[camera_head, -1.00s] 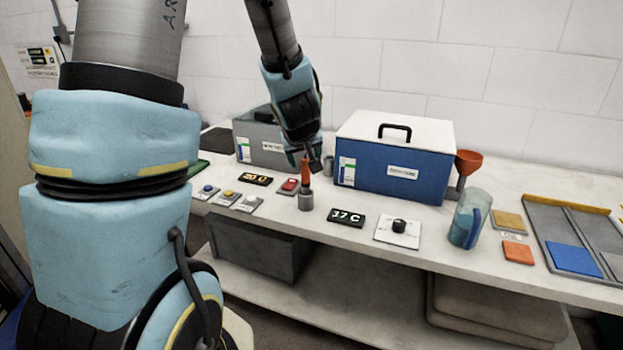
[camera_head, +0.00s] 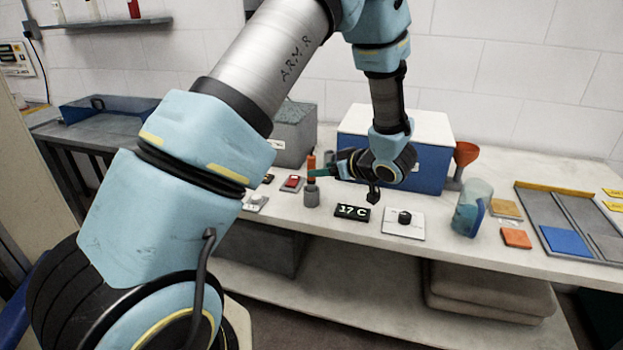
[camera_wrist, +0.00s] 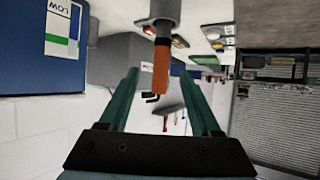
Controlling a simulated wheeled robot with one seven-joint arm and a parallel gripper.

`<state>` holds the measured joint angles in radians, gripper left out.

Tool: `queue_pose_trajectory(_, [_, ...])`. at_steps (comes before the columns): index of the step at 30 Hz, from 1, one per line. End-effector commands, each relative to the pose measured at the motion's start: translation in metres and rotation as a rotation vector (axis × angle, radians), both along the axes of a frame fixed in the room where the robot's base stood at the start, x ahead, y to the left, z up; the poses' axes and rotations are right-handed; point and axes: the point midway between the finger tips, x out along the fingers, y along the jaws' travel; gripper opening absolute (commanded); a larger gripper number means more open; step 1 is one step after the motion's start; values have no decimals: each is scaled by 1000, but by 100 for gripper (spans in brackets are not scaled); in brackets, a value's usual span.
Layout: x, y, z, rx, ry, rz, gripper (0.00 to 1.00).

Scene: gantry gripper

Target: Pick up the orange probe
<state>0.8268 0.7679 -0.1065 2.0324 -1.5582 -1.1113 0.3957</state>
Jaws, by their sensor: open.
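The orange probe (camera_head: 311,164) stands upright in a small grey cylindrical holder (camera_head: 312,196) on the bench. In the wrist view the scene is upside down, and the probe (camera_wrist: 161,72) hangs from the holder (camera_wrist: 166,12) at the top. My gripper (camera_head: 319,173) lies roughly level, coming from the right, with its green fingers beside the probe. In the wrist view my gripper (camera_wrist: 158,76) is open, and the probe shows in the gap between its two fingers. I cannot tell whether either finger touches it.
A blue box (camera_head: 420,165) with a white lid stands behind my wrist. A "17 C" display (camera_head: 352,212), a knob plate (camera_head: 404,224) and a clear jug (camera_head: 472,208) are to the right. A red-button block (camera_head: 291,184) sits just left of the holder.

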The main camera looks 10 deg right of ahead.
Motion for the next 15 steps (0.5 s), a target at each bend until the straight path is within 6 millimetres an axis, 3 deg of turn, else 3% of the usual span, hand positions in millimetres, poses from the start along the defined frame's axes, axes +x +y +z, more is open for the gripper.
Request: queue_pose_trajectory(15, [45,25,-21,0,1,0,64])
